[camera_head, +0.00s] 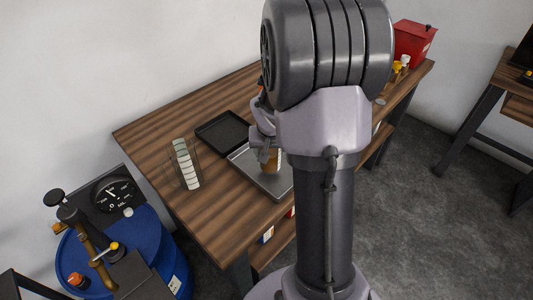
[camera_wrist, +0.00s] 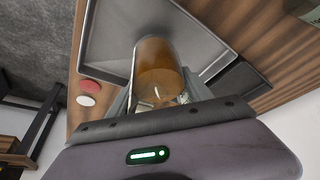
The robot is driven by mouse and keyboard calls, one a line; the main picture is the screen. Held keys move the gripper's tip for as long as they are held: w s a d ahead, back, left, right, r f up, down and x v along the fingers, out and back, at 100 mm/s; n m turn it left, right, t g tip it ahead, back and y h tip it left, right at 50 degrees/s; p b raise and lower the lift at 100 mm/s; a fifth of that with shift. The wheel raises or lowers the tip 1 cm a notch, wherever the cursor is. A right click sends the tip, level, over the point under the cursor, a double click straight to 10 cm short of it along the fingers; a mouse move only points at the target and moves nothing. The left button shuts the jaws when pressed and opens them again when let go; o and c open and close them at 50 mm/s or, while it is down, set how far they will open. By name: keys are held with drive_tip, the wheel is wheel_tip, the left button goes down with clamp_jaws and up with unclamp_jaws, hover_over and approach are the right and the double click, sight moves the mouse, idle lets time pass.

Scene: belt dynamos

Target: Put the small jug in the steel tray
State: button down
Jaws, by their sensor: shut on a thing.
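The small jug (camera_wrist: 158,70), amber-brown and see-through, is between the fingers of my gripper (camera_wrist: 158,95) in the wrist view. In the head view the jug (camera_head: 271,160) shows over the steel tray, below my gripper (camera_head: 264,150). My gripper is shut on the jug. The steel tray (camera_head: 250,178) is a shallow grey metal tray on the wooden table; its floor (camera_wrist: 110,30) lies behind the jug in the wrist view. I cannot tell whether the jug touches the tray floor. My arm hides the tray's right part in the head view.
A black tray (camera_head: 222,131) lies behind the steel tray. A clear holder with a pale stack (camera_head: 187,165) stands to the left. A red box (camera_head: 413,42) is at the table's far right end. A red and a white round thing (camera_wrist: 88,92) sit near the table edge.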

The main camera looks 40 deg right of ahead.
drive_tip(key=shift+f+b, duration=0.35)
drive_tip(key=shift+f, duration=0.85)
drive_tip(key=shift+c, duration=2.2)
unclamp_jaws()
drive_tip(key=shift+r, duration=0.1)
